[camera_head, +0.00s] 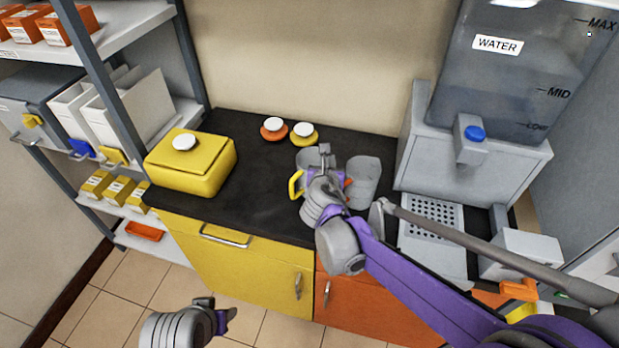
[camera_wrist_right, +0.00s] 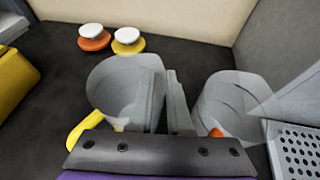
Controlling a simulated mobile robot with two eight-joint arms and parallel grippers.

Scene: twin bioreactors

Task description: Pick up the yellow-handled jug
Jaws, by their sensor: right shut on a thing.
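The yellow-handled jug (camera_head: 307,157) is clear and stands on the black counter, partly hidden behind my right gripper. Its yellow handle (camera_head: 295,184) points to the left. In the right wrist view the jug (camera_wrist_right: 112,85) looks upright, with its handle (camera_wrist_right: 84,130) at lower left. My right gripper (camera_head: 324,155) is shut on the jug's right wall; its fingers (camera_wrist_right: 166,95) also show in the wrist view. I cannot tell whether the jug's base touches the counter. My left gripper (camera_head: 219,312) is low in front of the cabinets, away from the jug; its jaw state is unclear.
A second clear jug (camera_head: 363,180) with an orange handle stands close on the right. A yellow box (camera_head: 192,162) is at left. An orange lid (camera_head: 273,130) and a yellow lid (camera_head: 304,134) lie behind. The water dispenser (camera_head: 475,160) and grate (camera_head: 434,216) are at right.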

